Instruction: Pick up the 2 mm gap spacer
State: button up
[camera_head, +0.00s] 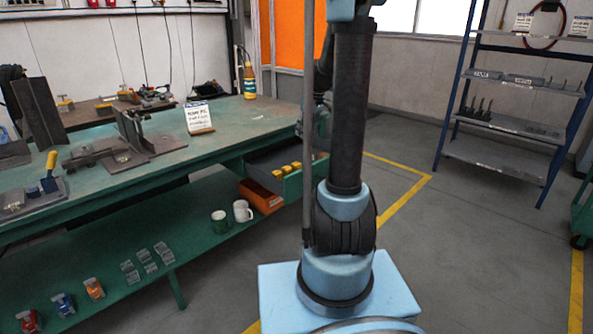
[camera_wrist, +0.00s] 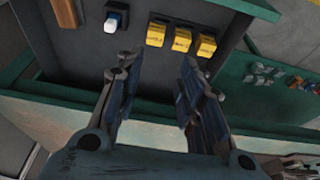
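Three yellow blocks lie in a row in an open drawer, seen in the wrist view: a left one (camera_wrist: 156,33), a middle one (camera_wrist: 181,40) and a right one (camera_wrist: 206,45). They carry small dark markings that are too small to read, so I cannot tell which is the 2 mm gap spacer. My gripper (camera_wrist: 154,75) is open and empty, its fingers wide apart on the near side of the blocks. In the head view the yellow blocks (camera_head: 287,170) show in the drawer (camera_head: 262,163); my arm hides the gripper there.
A white and blue item (camera_wrist: 115,18) lies left of the blocks. The drawer's green front wall (camera_wrist: 60,95) is close to my fingers. The green workbench (camera_head: 240,118) holds fixtures and a sign (camera_head: 199,117).

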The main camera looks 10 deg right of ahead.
aim_at(296, 163)
jog(key=x, duration=1.2)
jog(key=w+x, duration=0.1)
jog(key=x, duration=0.5)
jog(key=shift+w+d, duration=0.1)
jog(key=shift+d, duration=0.1)
jog(key=shift+r, duration=0.1)
jog(key=shift+c, duration=0.6)
jog(key=c, duration=0.6)
